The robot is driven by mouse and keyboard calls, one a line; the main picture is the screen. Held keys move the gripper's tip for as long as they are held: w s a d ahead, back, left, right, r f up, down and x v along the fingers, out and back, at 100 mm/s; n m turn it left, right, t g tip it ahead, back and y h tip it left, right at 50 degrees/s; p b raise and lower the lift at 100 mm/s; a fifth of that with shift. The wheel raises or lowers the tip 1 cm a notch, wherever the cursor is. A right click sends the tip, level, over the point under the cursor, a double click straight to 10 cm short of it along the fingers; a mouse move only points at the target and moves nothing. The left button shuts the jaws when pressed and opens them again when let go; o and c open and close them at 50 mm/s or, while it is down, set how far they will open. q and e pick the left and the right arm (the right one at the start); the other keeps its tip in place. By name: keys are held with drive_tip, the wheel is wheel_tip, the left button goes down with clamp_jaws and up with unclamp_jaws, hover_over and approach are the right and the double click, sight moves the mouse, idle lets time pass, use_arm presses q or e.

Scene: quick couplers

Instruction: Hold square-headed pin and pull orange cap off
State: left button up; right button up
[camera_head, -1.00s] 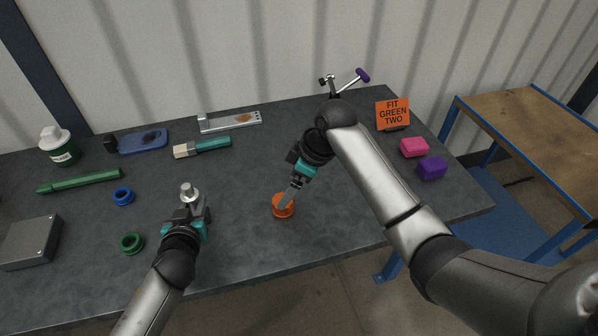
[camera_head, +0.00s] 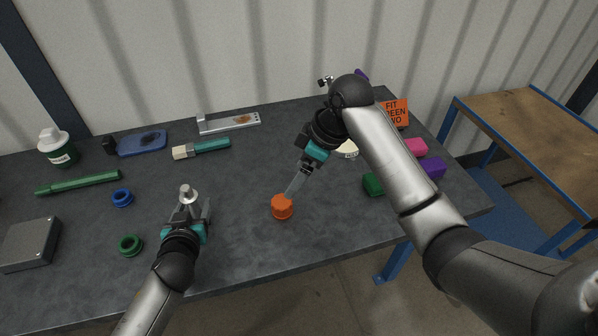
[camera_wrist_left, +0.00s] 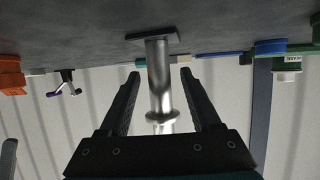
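The metal pin (camera_head: 187,192) stands upright on the table, with a collar near its free end. In the left wrist view the pin (camera_wrist_left: 159,80) has its flat square head (camera_wrist_left: 152,35) against the table. My left gripper (camera_head: 190,208) has one finger on each side of the pin, with gaps between; it is open in the wrist view (camera_wrist_left: 160,90). The orange cap (camera_head: 282,209) sits on the table, apart from the pin and to its right. My right gripper (camera_head: 290,199) has its fingertips at the cap's upper edge; whether they grip it is unclear.
A blue ring (camera_head: 122,197) and green ring (camera_head: 130,245) lie left of the pin. A grey box (camera_head: 28,243), green rod (camera_head: 80,183) and brush (camera_head: 203,148) lie around. A green block (camera_head: 373,184), pink block (camera_head: 415,147) and orange sign (camera_head: 398,108) are right.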

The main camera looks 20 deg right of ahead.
use_arm(q)
drive_tip(key=shift+r, duration=0.15)
drive_tip(key=v, duration=1.2)
drive_tip(key=shift+s, duration=0.1)
use_arm(e)
drive_tip(key=shift+s, duration=0.15)
idle(0.3)
